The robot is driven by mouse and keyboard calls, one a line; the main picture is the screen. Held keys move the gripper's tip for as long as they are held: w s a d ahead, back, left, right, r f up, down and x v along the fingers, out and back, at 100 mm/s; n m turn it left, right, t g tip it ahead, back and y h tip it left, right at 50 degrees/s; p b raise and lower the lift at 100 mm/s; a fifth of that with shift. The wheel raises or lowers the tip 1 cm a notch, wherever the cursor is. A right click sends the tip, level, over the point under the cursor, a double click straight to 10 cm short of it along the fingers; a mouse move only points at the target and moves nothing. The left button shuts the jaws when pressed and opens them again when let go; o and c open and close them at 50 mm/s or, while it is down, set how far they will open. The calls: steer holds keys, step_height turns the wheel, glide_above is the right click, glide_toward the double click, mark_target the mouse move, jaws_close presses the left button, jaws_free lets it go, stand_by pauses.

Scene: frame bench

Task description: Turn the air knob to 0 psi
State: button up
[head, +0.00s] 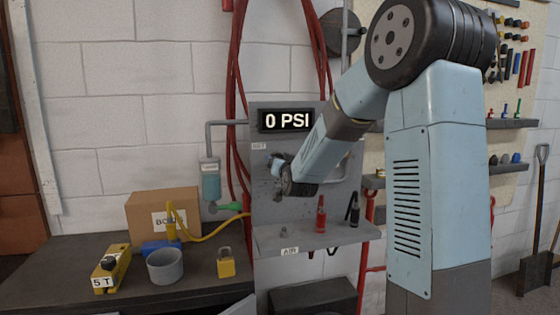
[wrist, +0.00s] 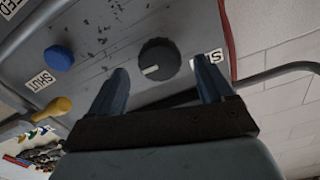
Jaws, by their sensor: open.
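A black round knob (wrist: 158,62) with a white pointer line sits on the grey panel (wrist: 105,50) in the wrist view. My gripper (wrist: 160,82) is open, its two blue fingers apart on either side below the knob, with nothing between them. I cannot tell whether a finger touches the knob. In the head view my gripper (head: 283,180) is close in front of the panel (head: 262,205), and the arm hides the knob there. The display (head: 287,120) above reads "0 PSI". An "AIR" label (head: 290,251) is on the panel's lower shelf edge.
A blue knob (wrist: 59,58) and a yellow knob (wrist: 52,109) sit left of the black knob in the wrist view. A bench (head: 60,262) at left holds a cardboard box (head: 150,205), a grey cup (head: 165,267) and a yellow padlock (head: 226,262). Red and black handled tools stand on the panel shelf.

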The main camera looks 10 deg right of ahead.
steer(key=shift+w, duration=1.9)
steer(key=c, duration=1)
steer(key=shift+d, duration=0.3)
steer(key=shift+a, duration=0.2)
